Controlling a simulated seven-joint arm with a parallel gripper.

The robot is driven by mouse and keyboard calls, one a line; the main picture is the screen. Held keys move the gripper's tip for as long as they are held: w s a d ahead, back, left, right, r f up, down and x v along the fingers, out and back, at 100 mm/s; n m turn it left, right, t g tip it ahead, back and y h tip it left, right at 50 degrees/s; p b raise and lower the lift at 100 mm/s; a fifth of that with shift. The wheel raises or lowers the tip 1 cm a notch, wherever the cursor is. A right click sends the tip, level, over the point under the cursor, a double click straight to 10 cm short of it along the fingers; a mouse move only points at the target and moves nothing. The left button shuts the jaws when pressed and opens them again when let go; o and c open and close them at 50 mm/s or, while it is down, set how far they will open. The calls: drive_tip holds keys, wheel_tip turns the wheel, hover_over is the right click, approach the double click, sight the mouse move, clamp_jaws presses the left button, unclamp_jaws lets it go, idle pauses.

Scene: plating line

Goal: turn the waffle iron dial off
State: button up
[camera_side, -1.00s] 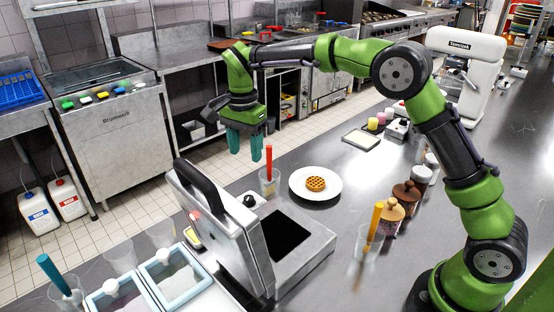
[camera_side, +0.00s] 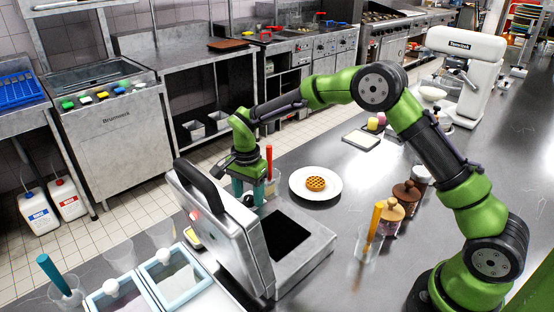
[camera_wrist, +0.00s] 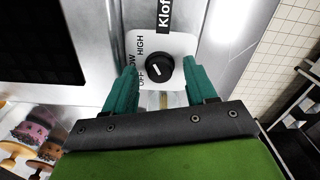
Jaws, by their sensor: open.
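The waffle iron (camera_side: 310,255) stands on the steel counter with its lid raised. Its black dial (camera_wrist: 158,70) sits on a white plate printed HIGH, LOW and OFF in the wrist view. The dial's white mark slants toward the upper left, on the side of the lettering; the exact setting is hard to read. My gripper (camera_side: 248,196) is open and lowered at the iron's far corner. In the wrist view its teal fingers (camera_wrist: 160,82) stand either side of the dial, with gaps visible. In the side view the fingers mostly hide the dial.
A cup with a red-handled tool (camera_side: 269,165) stands close beside my gripper. A waffle on a white plate (camera_side: 298,186) lies to the right. The raised lid (camera_side: 232,240) is close on the near side. Jars (camera_side: 392,217) and a yellow-handled tool (camera_side: 376,220) stand further right.

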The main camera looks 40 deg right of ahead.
clamp_jaws()
drive_tip(key=shift+n, duration=0.4)
drive_tip(key=n, duration=0.4)
drive_tip(key=shift+n, duration=0.3)
drive_tip(key=n, duration=1.2)
drive_tip(key=shift+n, duration=0.4)
drive_tip(key=n, duration=0.5)
drive_tip(key=shift+n, duration=0.3)
